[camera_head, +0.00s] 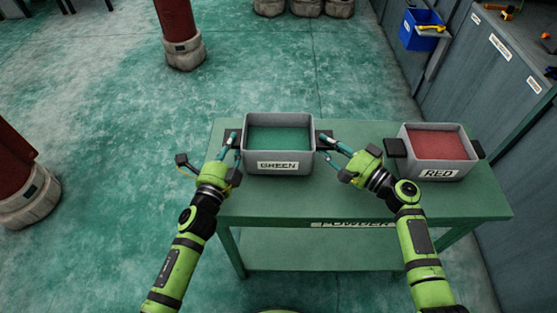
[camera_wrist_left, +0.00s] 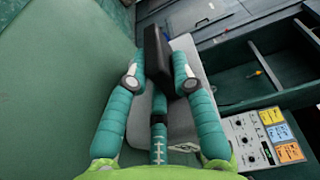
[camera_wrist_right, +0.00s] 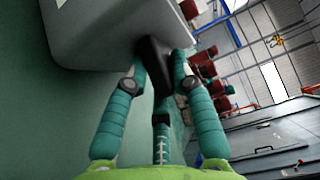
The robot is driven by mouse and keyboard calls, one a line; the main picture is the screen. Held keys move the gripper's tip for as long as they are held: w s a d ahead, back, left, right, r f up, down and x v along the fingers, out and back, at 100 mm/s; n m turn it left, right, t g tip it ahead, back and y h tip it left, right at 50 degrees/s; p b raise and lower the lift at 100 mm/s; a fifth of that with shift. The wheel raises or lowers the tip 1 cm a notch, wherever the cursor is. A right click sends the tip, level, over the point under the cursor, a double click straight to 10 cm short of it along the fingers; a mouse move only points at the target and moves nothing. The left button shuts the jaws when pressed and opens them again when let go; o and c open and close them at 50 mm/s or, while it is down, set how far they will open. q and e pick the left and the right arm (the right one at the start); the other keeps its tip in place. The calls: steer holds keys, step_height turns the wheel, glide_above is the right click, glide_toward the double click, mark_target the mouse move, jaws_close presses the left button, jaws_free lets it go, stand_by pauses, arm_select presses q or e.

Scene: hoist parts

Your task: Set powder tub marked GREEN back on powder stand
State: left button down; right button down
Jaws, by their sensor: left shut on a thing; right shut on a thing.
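The powder tub marked GREEN (camera_head: 279,166) is a grey box with green powder, at the left part of the green powder stand (camera_head: 330,200) in the head view. It looks level; I cannot tell whether its base touches the top. My left gripper (camera_head: 233,143) is shut on the tub's left dark handle, which shows between the fingers in the left wrist view (camera_wrist_left: 157,60). My right gripper (camera_head: 325,142) is shut on the right dark handle, seen in the right wrist view (camera_wrist_right: 156,62). The tub's wall (camera_wrist_right: 90,35) rises beside the right fingers.
A grey tub marked RED (camera_head: 438,172) with red powder stands at the right of the stand. Grey cabinets (camera_head: 490,90) with a blue bin (camera_head: 424,30) line the right side. Red columns (camera_head: 177,25) stand on the floor at left. The stand's front strip is clear.

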arm_select(q)
steer(key=shift+f, duration=0.5)
arm_select(e)
steer(key=shift+a+f, duration=0.1)
steer(key=shift+f, duration=0.45)
arm_select(q)
steer(key=shift+f, duration=0.55)
arm_select(e)
steer(key=shift+f, duration=0.55)
arm_select(q)
steer(key=c, duration=1)
jaws_free()
steer(key=shift+s+d+f, duration=0.1)
steer(key=shift+s+f, duration=0.05)
steer(key=shift+f, duration=0.15)
arm_select(e)
steer(key=c, duration=1)
jaws_free()
steer(key=shift+s, duration=0.1)
steer(key=shift+a, duration=0.1)
